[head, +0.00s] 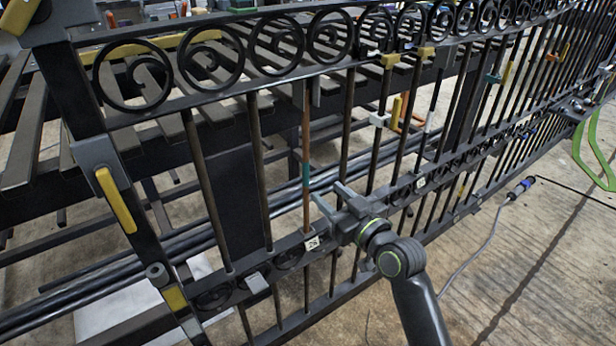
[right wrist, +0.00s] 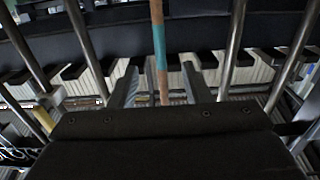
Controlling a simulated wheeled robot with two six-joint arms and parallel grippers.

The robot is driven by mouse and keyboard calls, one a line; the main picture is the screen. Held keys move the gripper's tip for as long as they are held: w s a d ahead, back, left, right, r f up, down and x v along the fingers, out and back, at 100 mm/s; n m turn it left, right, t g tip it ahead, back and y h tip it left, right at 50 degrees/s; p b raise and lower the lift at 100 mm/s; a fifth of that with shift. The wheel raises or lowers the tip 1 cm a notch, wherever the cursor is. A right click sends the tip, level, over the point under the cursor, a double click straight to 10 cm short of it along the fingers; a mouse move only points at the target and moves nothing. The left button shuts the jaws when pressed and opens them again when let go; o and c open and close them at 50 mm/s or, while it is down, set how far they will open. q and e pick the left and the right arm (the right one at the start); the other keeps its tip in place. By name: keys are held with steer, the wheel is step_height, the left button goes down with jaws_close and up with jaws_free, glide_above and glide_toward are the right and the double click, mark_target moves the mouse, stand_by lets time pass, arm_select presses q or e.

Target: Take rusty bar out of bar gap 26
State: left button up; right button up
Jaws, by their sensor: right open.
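The rusty bar (head: 306,130) stands upright in the gate, brown with a teal band low on it. Its lower end meets the lower rail by a white tag (head: 312,243) reading 26. My right gripper (head: 330,194) is open just right of the bar's lower part in the head view. In the right wrist view the rusty bar (right wrist: 158,50) lines up between the two open fingers of my right gripper (right wrist: 160,82), with clear space on both sides. How deep it sits between them I cannot tell. My left gripper is not in view.
Dark upright bars (head: 257,170) of the gate flank the rusty bar on both sides. A scroll-topped rail (head: 250,85) runs above. A slatted rack (head: 150,85) stands behind. A yellow-handled latch (head: 116,200) is on the left post.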

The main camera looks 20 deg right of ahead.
mark_target(308, 168)
steer(key=b+x, duration=0.1)
steer(key=x, duration=0.6)
steer(key=shift+w+f, duration=0.1)
steer(key=shift+x, duration=1.05)
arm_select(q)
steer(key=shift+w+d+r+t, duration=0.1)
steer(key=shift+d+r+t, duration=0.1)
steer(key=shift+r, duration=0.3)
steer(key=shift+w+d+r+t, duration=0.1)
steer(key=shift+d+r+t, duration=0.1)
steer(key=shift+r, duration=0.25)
arm_select(e)
steer(key=shift+w+a, duration=0.15)
steer(key=shift+w, duration=0.1)
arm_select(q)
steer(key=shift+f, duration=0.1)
arm_select(e)
jaws_close()
steer(key=shift+r, duration=0.2)
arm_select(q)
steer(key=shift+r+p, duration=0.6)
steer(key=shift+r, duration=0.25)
arm_select(e)
steer(key=shift+r, duration=0.85)
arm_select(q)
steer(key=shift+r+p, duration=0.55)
arm_select(e)
steer(key=shift+v, duration=1.85)
